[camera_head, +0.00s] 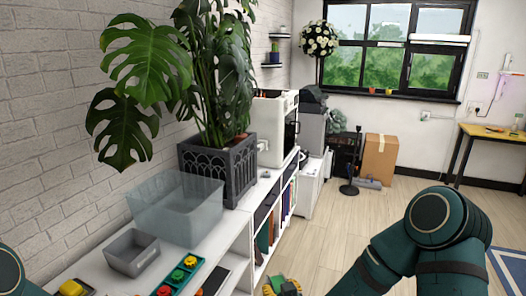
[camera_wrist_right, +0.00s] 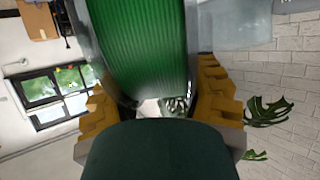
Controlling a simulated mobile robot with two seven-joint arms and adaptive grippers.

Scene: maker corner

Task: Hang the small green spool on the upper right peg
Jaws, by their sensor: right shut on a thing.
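The green spool (camera_wrist_right: 148,45) fills the upper middle of the right wrist view, with grey rims at its sides. My right gripper (camera_wrist_right: 165,105) has its yellow ridged fingers on both sides of it and is shut on it. In the head view, my right gripper (camera_head: 281,287) is low at the bottom edge, partly cut off, beside the white shelf and above the floor. A little of the green spool (camera_head: 288,288) shows there. My left arm shows only at the lower left edge; its gripper is out of view. No peg is seen in either view.
A white shelf unit (camera_head: 228,240) runs along the brick wall. On it are a clear bin (camera_head: 178,212), a grey tray (camera_head: 132,253), a teal tray with red, green and yellow pieces, and a potted plant (camera_head: 218,165). The floor (camera_head: 325,225) to the right is open.

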